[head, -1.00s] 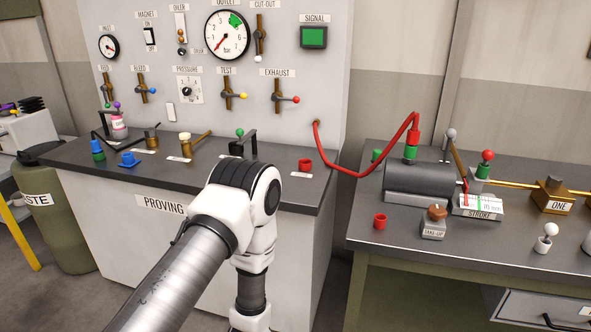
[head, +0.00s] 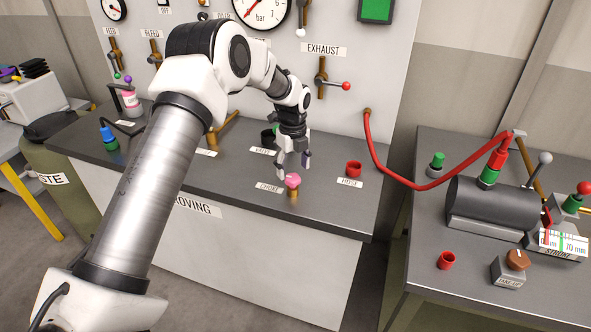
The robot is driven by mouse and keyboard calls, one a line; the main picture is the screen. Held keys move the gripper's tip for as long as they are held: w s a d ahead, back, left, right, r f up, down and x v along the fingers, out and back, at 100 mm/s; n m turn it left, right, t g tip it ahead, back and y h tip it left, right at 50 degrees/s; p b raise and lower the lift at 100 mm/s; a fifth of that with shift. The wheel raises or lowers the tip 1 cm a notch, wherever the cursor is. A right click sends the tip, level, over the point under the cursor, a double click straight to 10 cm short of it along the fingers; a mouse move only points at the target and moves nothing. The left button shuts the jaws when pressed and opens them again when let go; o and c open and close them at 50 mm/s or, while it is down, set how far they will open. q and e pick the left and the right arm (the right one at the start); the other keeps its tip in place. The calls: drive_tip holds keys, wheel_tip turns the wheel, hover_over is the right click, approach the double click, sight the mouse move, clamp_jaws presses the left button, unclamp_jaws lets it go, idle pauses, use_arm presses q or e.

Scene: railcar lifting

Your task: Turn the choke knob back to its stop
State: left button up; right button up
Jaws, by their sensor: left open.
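The choke knob (head: 292,181) is pink and sits on a short brass stem on the dark bench top, just right of its CHOKE label (head: 268,187). My left gripper (head: 294,168) is open and points down. Its fingertips are just above and behind the knob in the head view. I cannot tell whether a finger touches it. The knob's stop cannot be made out. My right gripper is not in view.
A red cup (head: 354,169) stands on the bench to the right of the knob. The grey panel with gauges and the EXHAUST lever (head: 322,80) rises behind. A red hose (head: 382,168) runs to the right-hand bench.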

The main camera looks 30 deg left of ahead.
sight(293, 178)
use_arm(q)
drive_tip(key=shift+s+a+f, duration=0.15)
drive_tip(key=shift+f, duration=0.25)
drive_tip(key=shift+s+a+f, duration=0.1)
drive_tip(key=shift+a+f, duration=0.05)
drive_tip(key=shift+f, duration=0.2)
drive_tip(key=f, duration=0.1)
drive_tip(key=w+f, duration=0.1)
drive_tip(key=shift+a+f+p, duration=0.15)
drive_tip(key=shift+f+p, duration=0.15)
drive_tip(key=shift+w+f, duration=0.15)
drive_tip(key=shift+w, duration=0.15)
drive_tip(key=shift+d, duration=0.3)
drive_tip(key=shift+s+r, duration=0.25)
drive_tip(key=shift+r, duration=0.05)
drive_tip(key=c, duration=0.3)
drive_tip(key=shift+s+r, duration=0.1)
drive_tip(key=shift+s, duration=0.1)
drive_tip(key=c, duration=0.6)
drive_tip(key=shift+c, duration=1.3)
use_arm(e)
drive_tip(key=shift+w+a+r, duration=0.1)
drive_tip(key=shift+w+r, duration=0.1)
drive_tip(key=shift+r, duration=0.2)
use_arm(q)
drive_tip(key=shift+n, duration=0.4)
